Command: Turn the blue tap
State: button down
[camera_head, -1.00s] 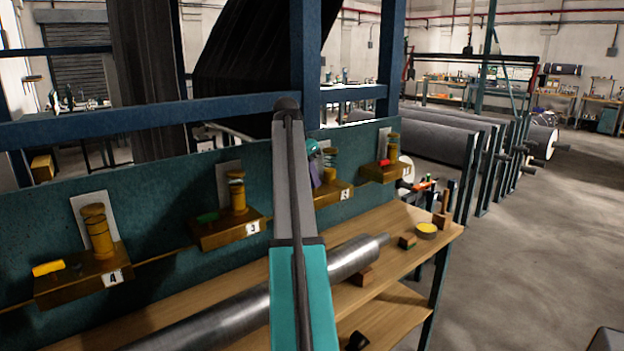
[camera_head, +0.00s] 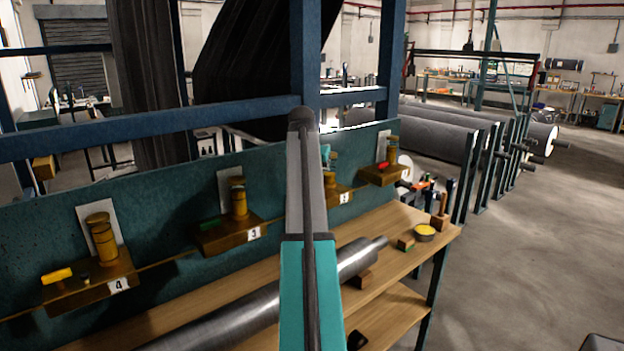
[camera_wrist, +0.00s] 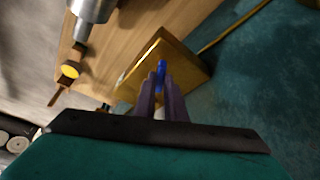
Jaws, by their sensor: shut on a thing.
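The blue tap (camera_wrist: 161,75) shows in the wrist view as a small blue handle on a brass-coloured block (camera_wrist: 180,68). My gripper (camera_wrist: 160,82) has its two purple fingers around the blue handle and is shut on it. In the head view the same block (camera_head: 339,194) is partly hidden behind my grey and teal arm. The blue tap itself is hidden there, and only a bit of my gripper's teal body shows beside the arm.
Along the green panel (camera_head: 150,215) sit other blocks with a yellow tap (camera_head: 57,275), a green tap (camera_head: 211,224) and a red tap (camera_head: 384,165). Below, a steel roller (camera_head: 262,303) lies on a wooden bench (camera_head: 395,222).

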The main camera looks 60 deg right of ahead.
jog(key=n+t+p, duration=0.1)
jog(key=n, duration=0.1)
jog(key=n+p, duration=0.1)
jog(key=n, duration=0.2)
jog(key=shift+s+d+r+t+y, duration=0.15)
jog(key=shift+t+y, duration=0.25)
jog(key=n+y+p, duration=0.1)
jog(key=n, duration=0.1)
jog(key=n+t+p, duration=0.1)
jog(key=n, duration=0.2)
jog(key=shift+d+n+y, duration=0.15)
jog(key=shift+n+y, duration=0.15)
jog(key=shift+y, duration=0.1)
jog(key=c, duration=1.8)
grip_release()
jog(key=shift+s, duration=0.1)
jog(key=b+v, duration=0.2)
jog(key=v, duration=1.1)
jog(key=shift+s+r, duration=0.25)
jog(key=shift+s, duration=0.05)
